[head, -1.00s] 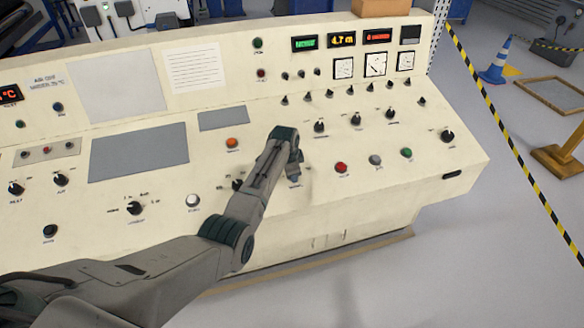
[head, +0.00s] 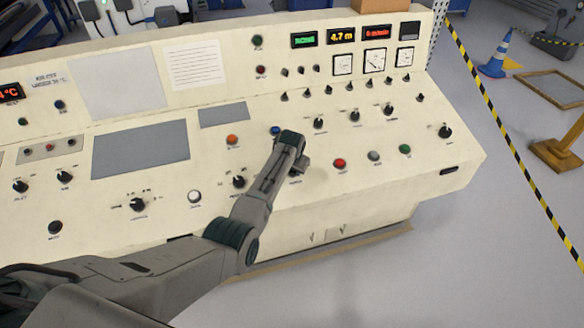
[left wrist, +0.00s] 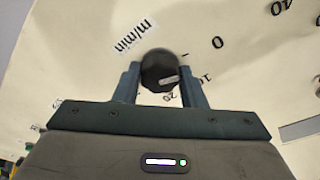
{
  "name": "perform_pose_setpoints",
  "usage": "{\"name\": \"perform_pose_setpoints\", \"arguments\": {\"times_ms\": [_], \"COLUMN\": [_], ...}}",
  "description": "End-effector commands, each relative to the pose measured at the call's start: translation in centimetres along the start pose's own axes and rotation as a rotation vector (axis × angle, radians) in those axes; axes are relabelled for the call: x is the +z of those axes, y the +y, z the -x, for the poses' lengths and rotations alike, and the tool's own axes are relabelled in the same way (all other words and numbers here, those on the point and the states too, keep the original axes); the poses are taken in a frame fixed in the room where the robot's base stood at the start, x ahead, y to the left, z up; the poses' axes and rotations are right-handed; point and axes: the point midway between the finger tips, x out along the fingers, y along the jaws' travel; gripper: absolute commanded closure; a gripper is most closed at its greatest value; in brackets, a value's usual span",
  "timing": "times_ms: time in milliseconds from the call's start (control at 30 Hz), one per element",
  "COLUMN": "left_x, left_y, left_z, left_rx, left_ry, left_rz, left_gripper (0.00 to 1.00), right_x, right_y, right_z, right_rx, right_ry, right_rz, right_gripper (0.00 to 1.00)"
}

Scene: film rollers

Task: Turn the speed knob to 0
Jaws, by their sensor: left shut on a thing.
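The speed knob (left wrist: 158,68) is a round black knob with a short white pointer mark, seen in the left wrist view. It sits on the cream panel, with "m/min" printed at its upper left and 0, 10 and 20 around its right and lower side. The white mark lies on its lower right side, toward the 10 and 20 side, away from 0. My left gripper (left wrist: 160,88) is shut on the knob, one finger on each side. In the head view my left gripper (head: 298,168) reaches the sloped panel and hides the knob. My right gripper is not in view.
The cream console (head: 330,215) carries other controls close by: an orange button (head: 232,140), a black knob (head: 239,182), a blue button (head: 276,130) and a red button (head: 340,163). A red display (head: 377,32) is at the top right.

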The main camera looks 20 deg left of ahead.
Motion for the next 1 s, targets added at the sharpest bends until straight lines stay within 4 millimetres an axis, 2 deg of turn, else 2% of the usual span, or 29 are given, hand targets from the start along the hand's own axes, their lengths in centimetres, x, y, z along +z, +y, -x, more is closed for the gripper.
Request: {"name": "perform_pose_setpoints", "arguments": {"times_ms": [300,700,733,833,1000], "left_x": [-0.39,-0.41,-0.41,-0.33,-0.19], "left_y": [-0.11,-0.13,-0.13,-0.10,-0.05], "left_z": [0.29,0.29,0.30,0.24,0.14], "left_rx": [-0.015,-0.016,-0.016,-0.016,-0.015], "left_ry": [0.008,0.009,0.009,0.007,0.004], "left_rz": [0.074,0.080,0.080,0.079,0.078], "left_gripper": [0.86,0.86,0.61,0.41,0.41], "right_x": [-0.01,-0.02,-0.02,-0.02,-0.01], "right_y": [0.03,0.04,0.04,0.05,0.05], "right_z": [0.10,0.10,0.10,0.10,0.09], "right_rx": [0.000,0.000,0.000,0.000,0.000], "right_ry": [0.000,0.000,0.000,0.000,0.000], "right_rz": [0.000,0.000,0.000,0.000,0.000], "right_gripper": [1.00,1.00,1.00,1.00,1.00]}}
